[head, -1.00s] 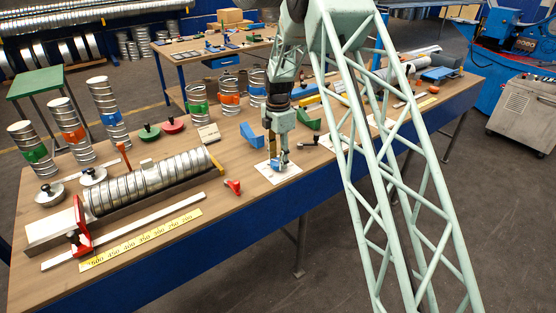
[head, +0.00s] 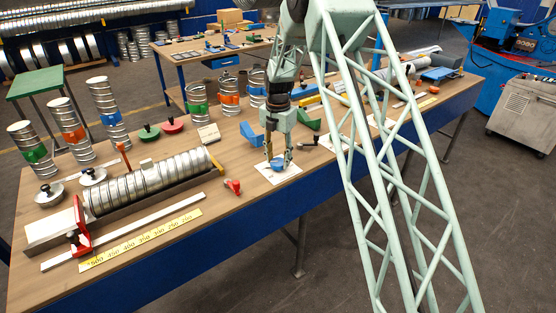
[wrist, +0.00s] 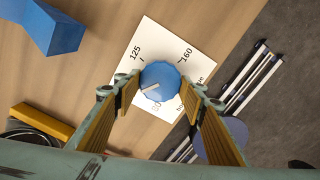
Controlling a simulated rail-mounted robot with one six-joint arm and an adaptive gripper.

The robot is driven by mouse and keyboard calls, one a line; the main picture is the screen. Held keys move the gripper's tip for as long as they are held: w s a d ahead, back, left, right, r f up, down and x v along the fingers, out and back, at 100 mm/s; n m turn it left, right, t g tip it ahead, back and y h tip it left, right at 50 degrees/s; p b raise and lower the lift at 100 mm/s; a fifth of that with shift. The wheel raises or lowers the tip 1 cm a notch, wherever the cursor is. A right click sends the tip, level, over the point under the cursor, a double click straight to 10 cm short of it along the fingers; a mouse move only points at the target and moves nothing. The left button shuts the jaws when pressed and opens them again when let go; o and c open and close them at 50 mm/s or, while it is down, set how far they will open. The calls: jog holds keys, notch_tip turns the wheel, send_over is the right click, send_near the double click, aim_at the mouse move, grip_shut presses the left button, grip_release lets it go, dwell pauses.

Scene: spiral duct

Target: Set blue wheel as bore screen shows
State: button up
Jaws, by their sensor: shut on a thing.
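The blue wheel (head: 276,164) sits on a white dial card (head: 290,172) near the table's front edge. In the wrist view the wheel (wrist: 161,80) is round with a scalloped rim, and its pale pointer mark runs toward the lower left. The card (wrist: 147,36) reads 125 at the upper left and 160 at the upper right; a number below the wheel is partly hidden. My gripper (head: 278,161) points down with one finger on each side of the wheel, shut on it. I cannot make out the bore screen or any reading on it.
A blue block (head: 250,134) stands behind the card, with a green wedge (head: 308,119) to the right. A ribbed metal duct (head: 150,180) lies to the left, with a small red clamp (head: 233,187) between. Other cards and cranks lie right.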

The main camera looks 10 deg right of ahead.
aim_at(278, 161)
jog(key=o, duration=0.8)
jog(key=shift+o, duration=0.2)
jog(key=shift+r, duration=0.1)
notch_tip(278, 161, up, 12)
dwell(0.5)
dwell(0.4)
